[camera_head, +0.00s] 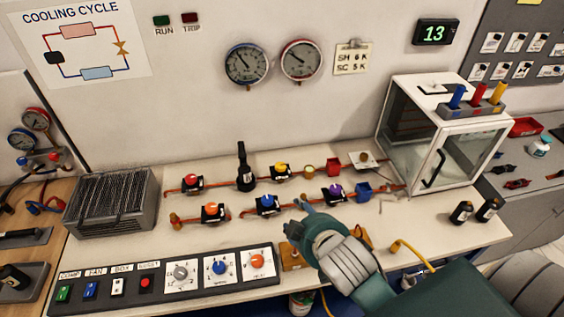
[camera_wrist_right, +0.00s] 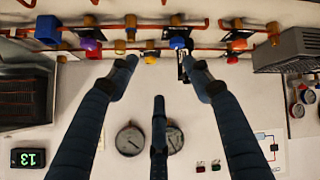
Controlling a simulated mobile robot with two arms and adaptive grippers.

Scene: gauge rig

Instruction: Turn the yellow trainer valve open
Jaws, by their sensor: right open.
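The yellow valve (camera_head: 281,169) is a yellow knob on a black mount, in the back row of the copper pipework on the bench. In the right wrist view the yellow knob (camera_wrist_right: 150,59) appears between the open fingertips, nearer the left one. My right gripper (camera_head: 301,203) reaches in from the lower right, just in front of the front pipe row, between the blue and purple valves. Its fingers (camera_wrist_right: 160,65) are spread and empty in the right wrist view. No contact with the yellow knob shows. My left gripper is in neither view.
A red valve (camera_head: 193,180) and a black upright handle (camera_head: 244,166) stand left of the yellow one. Orange (camera_head: 212,210), blue (camera_head: 267,202) and purple (camera_head: 335,191) valves form the front row. A glass-fronted box (camera_head: 428,130) stands right, a control panel (camera_head: 170,282) front left.

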